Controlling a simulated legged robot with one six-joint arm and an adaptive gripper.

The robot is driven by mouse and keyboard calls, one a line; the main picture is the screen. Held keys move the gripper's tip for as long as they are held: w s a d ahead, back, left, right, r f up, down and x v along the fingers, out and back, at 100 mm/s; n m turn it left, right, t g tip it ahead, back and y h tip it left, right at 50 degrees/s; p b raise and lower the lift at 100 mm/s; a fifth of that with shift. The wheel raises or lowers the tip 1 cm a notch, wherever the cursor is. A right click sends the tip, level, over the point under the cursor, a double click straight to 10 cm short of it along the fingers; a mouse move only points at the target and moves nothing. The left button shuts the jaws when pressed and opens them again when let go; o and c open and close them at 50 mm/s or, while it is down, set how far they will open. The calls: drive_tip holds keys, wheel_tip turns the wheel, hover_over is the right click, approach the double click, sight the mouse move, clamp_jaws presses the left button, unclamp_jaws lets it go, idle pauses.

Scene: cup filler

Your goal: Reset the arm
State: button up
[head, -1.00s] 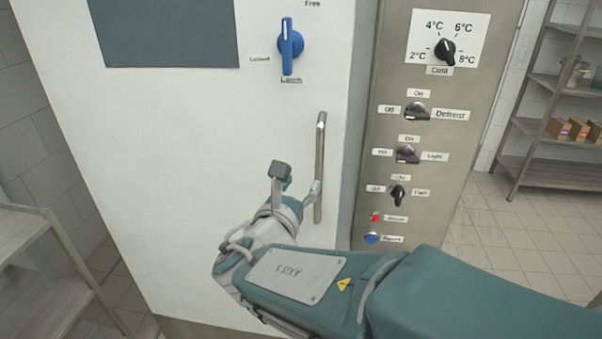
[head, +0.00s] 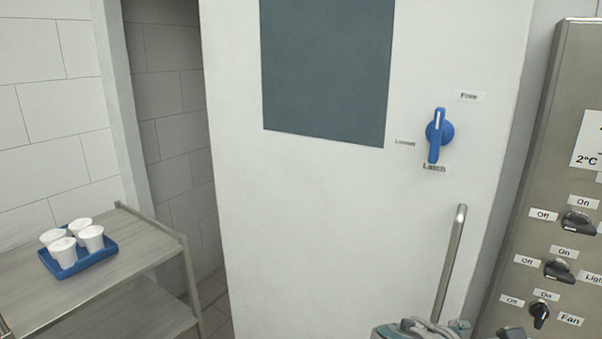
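The top of my arm's end, with my gripper (head: 432,328), shows at the bottom edge of the head view, close to the lower end of the vertical metal handle (head: 450,262). Most of it is cut off by the frame, so I cannot tell whether its fingers are open or shut, or whether they touch the handle. The handle is on a large white door (head: 300,220) with a dark blue-grey panel (head: 328,70). Above the handle is a blue latch knob (head: 438,135), its pointer upright, with labels around it.
A steel control panel (head: 545,150) with black knobs stands at the right, near the handle. At the left, a shelf rack (head: 130,240) holds a blue tray (head: 82,264) with several white cups (head: 62,250). A tiled wall lies behind.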

drive_tip(key=s+a+f+m+y, duration=0.3)
drive_tip(key=s+a+m+y, duration=0.4)
drive_tip(key=m, duration=0.9)
drive_tip(key=a+y, duration=0.3)
drive_tip(key=shift+g+y, duration=0.3)
drive_tip(key=shift+y, duration=0.1)
drive_tip(key=shift+a, duration=0.1)
